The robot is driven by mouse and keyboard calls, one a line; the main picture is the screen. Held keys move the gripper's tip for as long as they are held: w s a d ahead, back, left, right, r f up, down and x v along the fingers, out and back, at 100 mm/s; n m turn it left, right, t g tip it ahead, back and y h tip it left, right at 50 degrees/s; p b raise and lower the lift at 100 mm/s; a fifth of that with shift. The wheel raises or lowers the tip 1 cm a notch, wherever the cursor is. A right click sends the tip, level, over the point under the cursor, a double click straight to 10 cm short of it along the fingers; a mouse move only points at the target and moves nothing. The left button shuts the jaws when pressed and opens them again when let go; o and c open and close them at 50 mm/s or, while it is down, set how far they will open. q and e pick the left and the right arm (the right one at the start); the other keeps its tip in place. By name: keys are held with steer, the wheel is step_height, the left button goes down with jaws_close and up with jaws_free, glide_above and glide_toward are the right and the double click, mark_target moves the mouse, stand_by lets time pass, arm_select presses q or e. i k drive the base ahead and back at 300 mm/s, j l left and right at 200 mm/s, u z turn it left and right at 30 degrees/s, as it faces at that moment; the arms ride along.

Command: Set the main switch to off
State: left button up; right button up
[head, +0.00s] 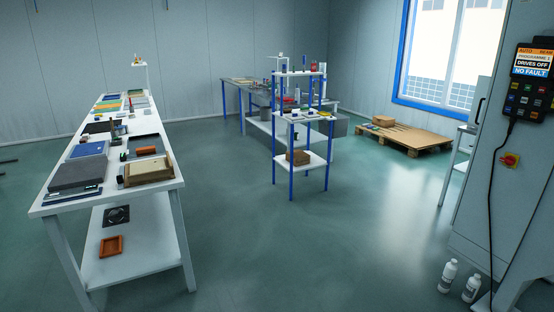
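Neither of my grippers is in the head view.
A long white table (165,195) with trays and parts stands at the left. A blue-legged shelf (311,162) stands mid-room, with a pallet (403,138) behind. Two white bottles (448,275) stand on the floor by the cabinet. The central floor is clear.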

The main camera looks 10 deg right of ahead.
mark_target(510, 160)
steer(key=i+l+z, duration=0.1)
steer(key=i+z, duration=0.85)
steer(key=i+j+z, duration=0.15)
steer(key=i+z, duration=0.15)
steer(key=z, duration=0.15)
